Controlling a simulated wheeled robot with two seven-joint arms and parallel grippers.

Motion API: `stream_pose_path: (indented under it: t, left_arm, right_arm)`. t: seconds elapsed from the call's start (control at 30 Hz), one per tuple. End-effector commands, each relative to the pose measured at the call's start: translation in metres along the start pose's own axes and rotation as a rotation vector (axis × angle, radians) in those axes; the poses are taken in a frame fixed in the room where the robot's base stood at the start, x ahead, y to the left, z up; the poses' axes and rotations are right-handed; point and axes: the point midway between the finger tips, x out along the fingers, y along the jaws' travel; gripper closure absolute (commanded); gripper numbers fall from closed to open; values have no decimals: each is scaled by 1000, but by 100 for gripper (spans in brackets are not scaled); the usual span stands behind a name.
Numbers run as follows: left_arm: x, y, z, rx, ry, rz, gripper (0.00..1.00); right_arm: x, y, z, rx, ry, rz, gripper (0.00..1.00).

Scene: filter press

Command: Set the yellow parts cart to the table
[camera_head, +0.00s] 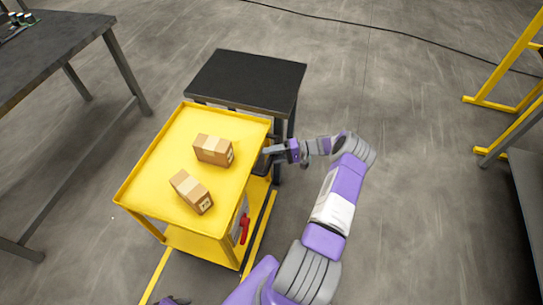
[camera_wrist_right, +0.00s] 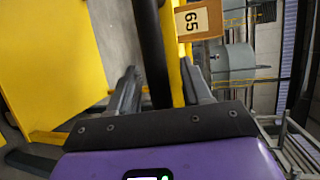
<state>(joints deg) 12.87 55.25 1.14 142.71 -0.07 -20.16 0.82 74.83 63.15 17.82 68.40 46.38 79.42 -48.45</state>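The yellow parts cart (camera_head: 155,180) stands in the middle of the head view, with two cardboard boxes on its top. A small black-topped table (camera_head: 247,80) stands close behind its far edge. I cannot tell whether they touch. My right gripper (camera_head: 270,151) is at the cart's right side, near the far corner. In the right wrist view, the fingers of my right gripper (camera_wrist_right: 160,88) are apart on either side of a dark bar (camera_wrist_right: 152,45), apparently the cart's handle. Only a small purple bit of my left arm shows at the bottom edge of the head view.
A larger dark workbench (camera_head: 60,45) stands at the left, with bare floor between it and the cart. Yellow frames (camera_head: 505,105) stand at the far right. A black cable (camera_head: 400,32) crosses the floor at the back. The floor right of the cart is clear.

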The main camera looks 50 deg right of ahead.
Motion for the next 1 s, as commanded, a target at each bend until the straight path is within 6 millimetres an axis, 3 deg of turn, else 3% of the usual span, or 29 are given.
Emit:
stream_pose_path:
  t: [0.27,0.7,1.0]
  left_arm:
    - [-1,0,0,0,0,0,57]
    - [-8,3,0,0,0,0,57]
    - [-8,3,0,0,0,0,57]
  right_arm:
    - [-8,1,1,2,0,1,52]
    - [-71,0,0,0,0,1,52]
    - [-76,0,0,1,-2,0,52]
